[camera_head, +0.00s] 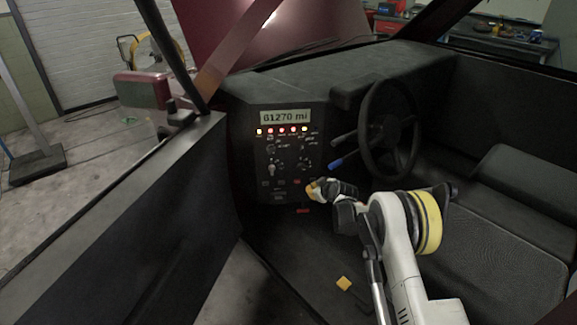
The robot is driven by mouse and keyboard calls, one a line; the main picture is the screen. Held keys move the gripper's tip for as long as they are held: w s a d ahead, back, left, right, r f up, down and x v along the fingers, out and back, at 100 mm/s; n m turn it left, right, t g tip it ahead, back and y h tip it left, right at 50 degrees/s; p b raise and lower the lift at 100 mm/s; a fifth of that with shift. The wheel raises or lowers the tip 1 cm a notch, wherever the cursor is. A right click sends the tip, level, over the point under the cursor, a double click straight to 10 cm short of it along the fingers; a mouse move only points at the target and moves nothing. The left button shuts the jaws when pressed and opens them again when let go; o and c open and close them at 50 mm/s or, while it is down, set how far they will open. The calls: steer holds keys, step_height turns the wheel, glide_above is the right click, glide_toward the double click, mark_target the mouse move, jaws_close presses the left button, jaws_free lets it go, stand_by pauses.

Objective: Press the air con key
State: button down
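The black dashboard panel (284,165) stands at the centre of the head view. It has a lit display (285,117) reading about "61270 mi", a row of red and pale lights below it, then knobs and small keys. The labels are too small to read, so I cannot tell which key is the air con key. A small red key (297,181) shows low on the panel. My gripper (313,190), with a yellow-orange tip, is at the panel's lower right. It hides part of that corner. I cannot tell whether it touches the panel or whether its fingers are open.
The steering wheel (390,128) is right of the panel, with a blue-tipped lever (343,161) near my gripper. The open door (135,225) is at the left. Seats (490,235) fill the right. A yellow piece (343,283) lies low in the footwell.

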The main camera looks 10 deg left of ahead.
steer(key=s+d, duration=0.1)
steer(key=s, duration=0.4)
steer(key=shift+s+d, duration=0.4)
stand_by(1.5)
